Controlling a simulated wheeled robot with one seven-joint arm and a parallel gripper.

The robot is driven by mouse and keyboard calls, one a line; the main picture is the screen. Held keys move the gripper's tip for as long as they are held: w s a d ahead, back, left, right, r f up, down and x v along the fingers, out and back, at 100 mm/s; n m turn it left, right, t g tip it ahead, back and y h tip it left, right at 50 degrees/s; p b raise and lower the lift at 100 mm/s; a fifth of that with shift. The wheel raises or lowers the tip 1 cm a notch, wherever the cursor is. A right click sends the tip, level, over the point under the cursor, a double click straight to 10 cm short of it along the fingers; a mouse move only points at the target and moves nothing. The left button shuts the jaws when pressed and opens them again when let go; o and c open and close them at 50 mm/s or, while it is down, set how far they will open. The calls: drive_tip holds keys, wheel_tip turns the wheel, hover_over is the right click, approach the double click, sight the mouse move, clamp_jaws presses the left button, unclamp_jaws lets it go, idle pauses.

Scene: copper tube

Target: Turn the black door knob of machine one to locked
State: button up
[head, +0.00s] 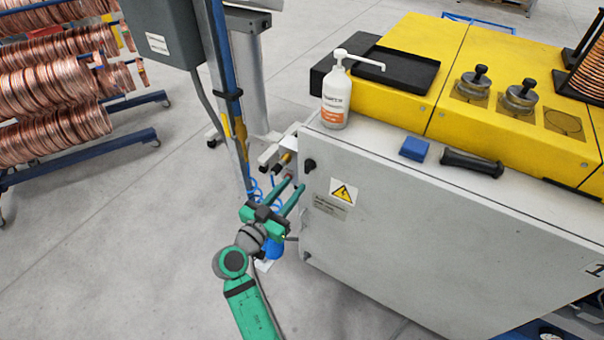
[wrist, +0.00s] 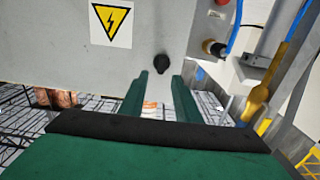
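The black door knob (head: 310,165) sits near the upper left corner of the grey front panel (head: 400,220) of the machine marked 1. My gripper (head: 296,183) is open, its two green fingers reaching up toward the knob from the lower left. In the wrist view, which appears inverted, the knob (wrist: 162,63) shows just past the gap between the fingertips (wrist: 160,75). The fingers are not closed around it, and I cannot tell whether they touch it. Nothing shows between them except background. The knob's lock marking is not readable.
A yellow warning label (head: 343,192) lies right of the knob. Hoses and fittings (head: 285,160) and a blue post (head: 228,100) stand to the left. A white pump bottle (head: 336,98), a blue block (head: 414,148) and a black handle (head: 472,162) are on top. Floor at lower left is clear.

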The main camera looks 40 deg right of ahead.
sight(306, 169)
drive_tip(key=x, duration=0.7)
drive_tip(key=shift+a, duration=0.1)
clamp_jaws()
